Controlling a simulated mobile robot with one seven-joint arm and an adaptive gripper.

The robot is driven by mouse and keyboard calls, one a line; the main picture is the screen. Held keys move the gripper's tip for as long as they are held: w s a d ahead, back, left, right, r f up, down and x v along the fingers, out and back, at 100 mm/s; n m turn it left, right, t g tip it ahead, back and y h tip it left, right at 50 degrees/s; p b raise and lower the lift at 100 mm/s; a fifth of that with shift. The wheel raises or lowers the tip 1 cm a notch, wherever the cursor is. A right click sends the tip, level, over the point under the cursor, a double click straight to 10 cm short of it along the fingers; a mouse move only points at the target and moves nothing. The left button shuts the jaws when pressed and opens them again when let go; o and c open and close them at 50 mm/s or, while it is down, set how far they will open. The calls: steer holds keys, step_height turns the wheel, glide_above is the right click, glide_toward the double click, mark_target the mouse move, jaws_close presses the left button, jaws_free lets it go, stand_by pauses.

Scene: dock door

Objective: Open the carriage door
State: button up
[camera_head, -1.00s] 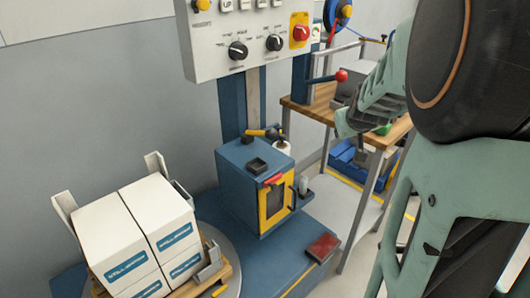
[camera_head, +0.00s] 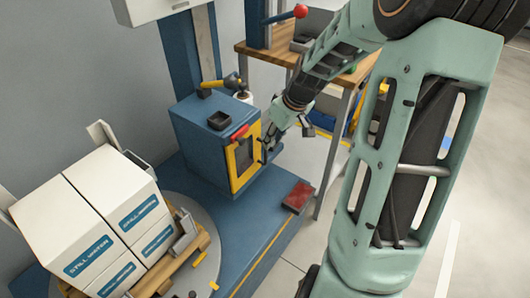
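The carriage (camera_head: 203,137) is a blue box at the foot of the blue column. Its door (camera_head: 243,160) has a yellow frame with a dark window, faces right, and looks shut. A dark handle (camera_head: 263,150) runs along the door's right side. My gripper (camera_head: 268,145) is at the handle, with its fingers close to the door's right edge. The fingers are small and partly hidden, so I cannot tell whether they are open or touching the handle.
A pallet with white boxes (camera_head: 100,222) stands on a round turntable at left. A red pedal (camera_head: 298,196) sits on the blue base. A wooden-topped bench (camera_head: 262,54) stands behind my arm. A dark tray and a yellow-and-black tool lie on the carriage. Floor at right is clear.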

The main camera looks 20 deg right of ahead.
mark_target(266, 162)
steer(key=b+x, duration=0.2)
steer(key=x, duration=0.6)
steer(key=shift+w+a+f, duration=0.1)
steer(key=shift+w+f, duration=0.15)
steer(key=shift+f, duration=0.1)
jaws_close()
